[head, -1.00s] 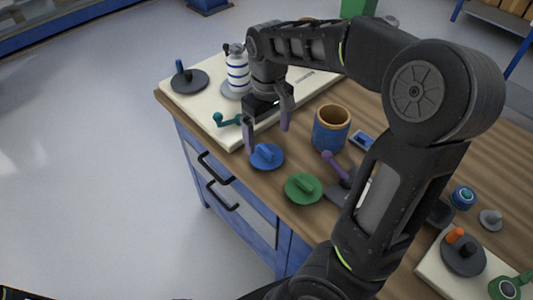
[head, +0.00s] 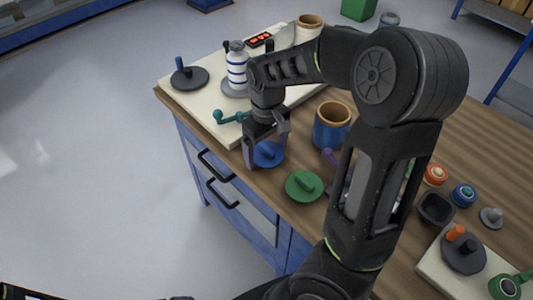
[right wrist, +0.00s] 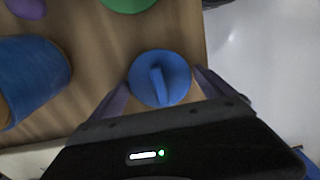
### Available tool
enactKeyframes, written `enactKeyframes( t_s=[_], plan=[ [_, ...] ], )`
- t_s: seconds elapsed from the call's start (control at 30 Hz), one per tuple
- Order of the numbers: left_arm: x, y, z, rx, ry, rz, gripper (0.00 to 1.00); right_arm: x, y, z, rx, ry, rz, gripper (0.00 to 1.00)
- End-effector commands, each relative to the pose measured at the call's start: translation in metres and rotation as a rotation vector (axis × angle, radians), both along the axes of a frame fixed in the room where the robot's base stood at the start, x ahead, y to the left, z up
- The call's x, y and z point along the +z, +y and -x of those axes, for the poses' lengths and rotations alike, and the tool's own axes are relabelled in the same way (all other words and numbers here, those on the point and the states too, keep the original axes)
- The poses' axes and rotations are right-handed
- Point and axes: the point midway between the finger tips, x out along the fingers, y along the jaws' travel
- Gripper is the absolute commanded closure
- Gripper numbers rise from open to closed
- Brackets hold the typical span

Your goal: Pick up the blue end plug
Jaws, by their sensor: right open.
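The blue end plug (head: 267,155) is a round blue disc with a raised grip bar. It lies on the wooden table near its front left edge, partly hidden by my right gripper in the head view. My right gripper (head: 264,152) is open and points down over the plug. In the right wrist view the blue end plug (right wrist: 160,78) sits between the tips of the open right fingers (right wrist: 160,85), with the bar running roughly along the fingers. I cannot tell whether the fingers touch it. My left gripper does not show.
A green end plug (head: 304,186) lies just right of the blue one. A blue cup with a tan rim (head: 331,128) stands behind. A cream board (head: 205,104) carries a striped bottle (head: 237,70) and a teal crank (head: 230,117). The table edge is close by.

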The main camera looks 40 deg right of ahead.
Motion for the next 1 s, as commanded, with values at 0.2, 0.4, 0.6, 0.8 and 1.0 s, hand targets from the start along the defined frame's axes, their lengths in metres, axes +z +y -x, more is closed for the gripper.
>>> enactKeyframes(
  t_s=[0.2,0.4,0.6,0.8,1.0],
  plan=[
    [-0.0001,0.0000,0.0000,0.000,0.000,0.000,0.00,-0.0036,-0.0001,-0.0001,0.000,-0.001,0.000,0.08],
    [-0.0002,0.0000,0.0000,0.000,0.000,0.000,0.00,-0.0034,-0.0001,0.0000,0.000,-0.001,0.000,0.08],
    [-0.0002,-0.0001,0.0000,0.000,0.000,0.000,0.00,-0.0033,-0.0001,0.0000,0.000,-0.001,0.000,0.08],
    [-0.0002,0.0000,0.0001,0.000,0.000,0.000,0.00,-0.0033,-0.0001,0.0000,0.000,-0.001,0.000,0.22],
    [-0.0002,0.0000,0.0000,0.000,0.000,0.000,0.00,-0.0033,-0.0001,0.0000,0.000,-0.001,0.000,0.38]
  ],
)
